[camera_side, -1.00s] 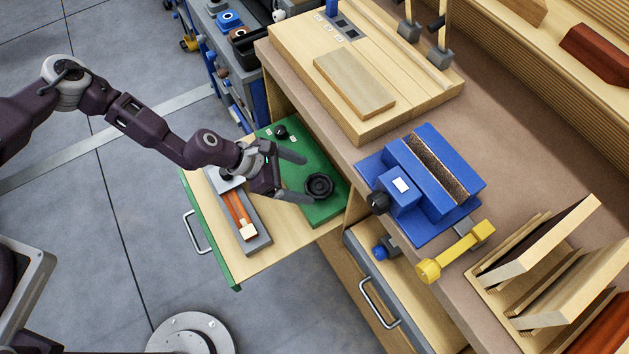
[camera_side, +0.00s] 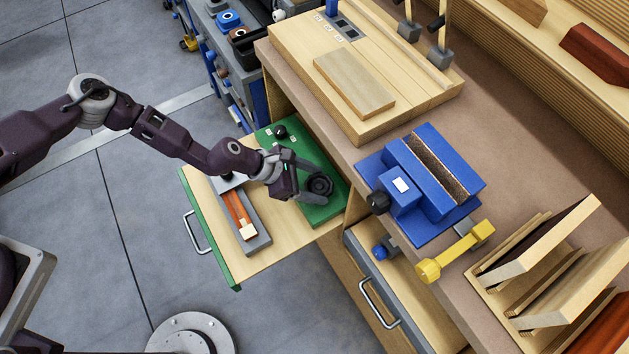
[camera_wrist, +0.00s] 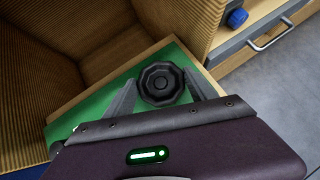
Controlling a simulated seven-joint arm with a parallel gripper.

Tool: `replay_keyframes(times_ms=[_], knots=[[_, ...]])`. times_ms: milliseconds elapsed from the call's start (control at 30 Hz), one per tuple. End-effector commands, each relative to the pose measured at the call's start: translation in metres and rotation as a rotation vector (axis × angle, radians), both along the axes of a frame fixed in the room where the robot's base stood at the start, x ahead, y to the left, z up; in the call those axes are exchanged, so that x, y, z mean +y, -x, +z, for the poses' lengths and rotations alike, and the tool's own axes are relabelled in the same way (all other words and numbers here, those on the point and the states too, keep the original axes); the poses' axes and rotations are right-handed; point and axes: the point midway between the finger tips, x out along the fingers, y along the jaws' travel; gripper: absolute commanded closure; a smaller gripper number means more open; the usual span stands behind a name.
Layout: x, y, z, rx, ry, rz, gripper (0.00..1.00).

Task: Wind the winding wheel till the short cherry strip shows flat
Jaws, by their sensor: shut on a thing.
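The black faceted winding wheel (camera_side: 320,186) sits on a green plate (camera_side: 325,212) in the pulled-out drawer. My gripper (camera_side: 314,185) has come in from the left and is shut on the wheel. In the wrist view, its two fingers stand on either side of the wheel (camera_wrist: 161,84). A narrow reddish-brown strip (camera_side: 236,208), which looks like cherry, lies in a long grey holder (camera_side: 262,240) left of the green plate. A pale block (camera_side: 248,230) is at the strip's near end. I cannot tell whether this is the short strip or whether it is flat.
A small black knob (camera_side: 280,132) is at the far end of the green plate. A blue press (camera_side: 440,170) with its own black knob stands on the bench to the right. The bench edge rises close beside the drawer. The floor at left is open.

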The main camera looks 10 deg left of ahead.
Motion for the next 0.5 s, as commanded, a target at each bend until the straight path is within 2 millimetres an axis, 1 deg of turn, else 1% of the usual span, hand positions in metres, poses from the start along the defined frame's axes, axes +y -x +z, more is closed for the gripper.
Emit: replay_keyframes(times_ms=[267,500], knots=[[0.0007,-0.0025,-0.0002,-0.001,-0.003,-0.095,0.76],[0.0013,-0.0046,-0.001,-0.002,-0.005,-0.292,0.76]])
